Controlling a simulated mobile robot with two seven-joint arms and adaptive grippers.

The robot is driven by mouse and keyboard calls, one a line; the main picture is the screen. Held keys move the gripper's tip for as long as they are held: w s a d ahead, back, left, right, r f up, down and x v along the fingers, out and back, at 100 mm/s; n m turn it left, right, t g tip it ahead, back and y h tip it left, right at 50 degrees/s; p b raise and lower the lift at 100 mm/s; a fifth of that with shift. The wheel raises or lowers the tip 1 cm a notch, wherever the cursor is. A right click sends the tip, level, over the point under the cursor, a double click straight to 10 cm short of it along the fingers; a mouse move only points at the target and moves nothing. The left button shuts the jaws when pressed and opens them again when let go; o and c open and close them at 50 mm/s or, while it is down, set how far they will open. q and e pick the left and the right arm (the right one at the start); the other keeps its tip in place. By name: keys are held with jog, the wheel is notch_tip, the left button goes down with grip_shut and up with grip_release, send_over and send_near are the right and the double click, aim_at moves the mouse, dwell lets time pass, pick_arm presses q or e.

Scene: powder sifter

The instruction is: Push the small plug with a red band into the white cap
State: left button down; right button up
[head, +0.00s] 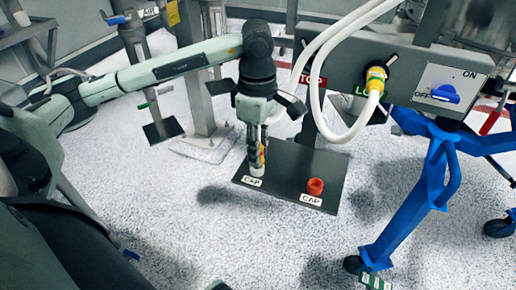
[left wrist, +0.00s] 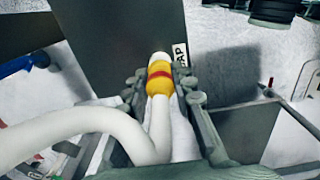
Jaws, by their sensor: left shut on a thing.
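The small yellow plug with a red band (left wrist: 160,80) is between the fingers of my left gripper (left wrist: 162,92), and a white hose runs from its back end. In the head view my left gripper (head: 257,148) points down over the left edge of a dark plate, with the plug's yellow (head: 262,156) partly hidden by the fingers. The white cap (head: 256,170) is on the plate directly below the plug, by a CAP label. In the left wrist view the white cap (left wrist: 160,58) meets the plug's front end; I cannot tell how deep the plug sits.
A red cap (head: 315,187) stands on the dark plate (head: 286,178), right of the white one. A second yellow plug with a green band (head: 375,79) is at the grey panel above. White hoses (head: 320,75) loop close to my left gripper. A blue frame (head: 430,190) stands right.

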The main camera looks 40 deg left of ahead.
dwell(0.8)
pick_arm(q)
jog(key=shift+b, duration=0.5)
dwell(0.8)
jog(key=shift+f+b, duration=0.6)
jog(key=c, duration=1.2)
grip_release()
jog(key=shift+r, duration=0.1)
notch_tip(320, 180, up, 12)
